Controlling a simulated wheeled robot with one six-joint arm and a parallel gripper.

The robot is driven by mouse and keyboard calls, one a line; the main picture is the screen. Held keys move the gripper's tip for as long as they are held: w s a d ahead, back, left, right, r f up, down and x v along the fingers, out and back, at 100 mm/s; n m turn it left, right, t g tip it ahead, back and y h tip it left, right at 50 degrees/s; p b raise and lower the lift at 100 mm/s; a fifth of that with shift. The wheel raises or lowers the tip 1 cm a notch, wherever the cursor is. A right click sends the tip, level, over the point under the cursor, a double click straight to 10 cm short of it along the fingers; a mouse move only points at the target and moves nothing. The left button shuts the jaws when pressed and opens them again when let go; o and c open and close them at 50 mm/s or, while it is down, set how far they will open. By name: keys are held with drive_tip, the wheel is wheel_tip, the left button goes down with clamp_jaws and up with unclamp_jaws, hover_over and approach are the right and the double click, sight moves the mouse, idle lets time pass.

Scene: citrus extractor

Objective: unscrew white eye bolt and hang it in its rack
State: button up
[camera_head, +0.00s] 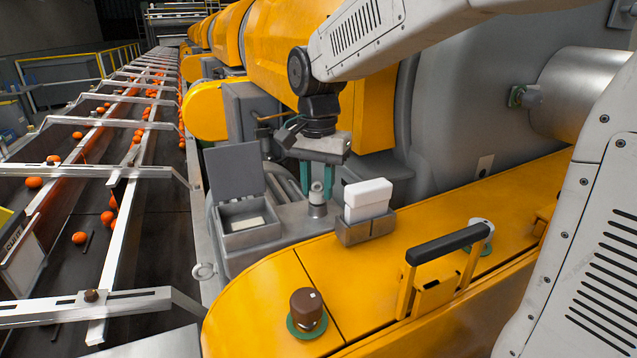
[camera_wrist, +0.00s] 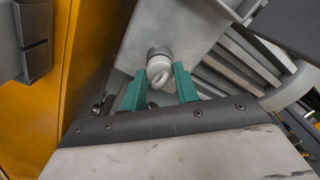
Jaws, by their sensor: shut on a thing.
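The white eye bolt (camera_head: 317,187) stands upright on a grey round boss (camera_head: 317,208) on the metal ledge beside the yellow cover. In the wrist view its ring (camera_wrist: 158,72) faces me, with the round boss (camera_wrist: 159,52) behind it. My gripper (camera_head: 318,181) points down over the bolt, with one teal finger on each side. The gripper (camera_wrist: 161,80) is shut on the bolt's ring. I cannot tell how far the thread is in the boss. I cannot make out the rack for certain in either view.
A grey box (camera_head: 251,239) with its lid up stands left of the bolt. A brown knob (camera_head: 307,304) and a black handle (camera_head: 447,243) stand on the yellow cover. A pale ring (camera_head: 204,271) hangs by the conveyor.

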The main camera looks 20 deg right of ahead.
drive_tip(key=shift+n, duration=0.9)
drive_tip(key=shift+n, duration=0.8)
drive_tip(key=o, duration=0.5)
drive_tip(key=shift+o, duration=0.2)
drive_tip(key=shift+m, duration=0.9)
